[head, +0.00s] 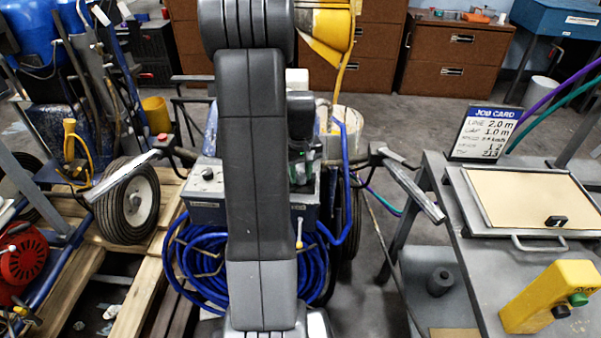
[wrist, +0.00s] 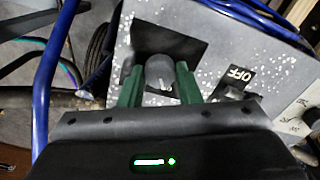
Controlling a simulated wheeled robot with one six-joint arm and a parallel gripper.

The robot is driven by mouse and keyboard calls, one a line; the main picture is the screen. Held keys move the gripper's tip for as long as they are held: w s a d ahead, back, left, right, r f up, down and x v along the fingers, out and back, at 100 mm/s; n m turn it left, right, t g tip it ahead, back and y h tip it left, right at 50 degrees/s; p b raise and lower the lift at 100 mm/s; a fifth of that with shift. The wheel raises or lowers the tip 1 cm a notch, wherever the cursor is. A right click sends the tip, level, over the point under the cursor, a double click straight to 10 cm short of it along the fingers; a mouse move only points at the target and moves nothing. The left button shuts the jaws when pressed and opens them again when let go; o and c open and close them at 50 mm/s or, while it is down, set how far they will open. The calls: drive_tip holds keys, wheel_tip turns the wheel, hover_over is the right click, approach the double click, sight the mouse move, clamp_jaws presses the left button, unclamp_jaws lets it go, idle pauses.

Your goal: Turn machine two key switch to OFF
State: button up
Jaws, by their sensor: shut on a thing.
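My gripper (wrist: 157,76) has its two green fingers on either side of a grey round knob (wrist: 160,68) and is shut on it. The knob has a pale pointer line and sits on a dark square plate on a white-speckled grey panel (wrist: 205,45). A black label reading OFF (wrist: 239,75) is on the panel to the right, beside a dark part half hidden by my gripper. In the head view, my gripper (head: 301,168) is at the right part of the grey control box (head: 207,214), where my arm hides much of the box. I cannot read a machine number.
A coiled blue hose (head: 195,265) hangs under the box, and a blue tube frame (wrist: 52,75) rises beside it. Handlebars (head: 410,185) stick out at both sides.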

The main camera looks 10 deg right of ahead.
sight(301, 176)
drive_tip(key=o, duration=1)
drive_tip(key=shift+c, duration=0.2)
wheel_tip(301, 176, up, 14)
drive_tip(key=p, duration=0.1)
drive_tip(key=shift+f, duration=0.1)
wheel_tip(301, 176, down, 14)
drive_tip(key=shift+r+b, duration=0.1)
drive_tip(key=shift+b, duration=0.4)
drive_tip(key=shift+r, duration=0.1)
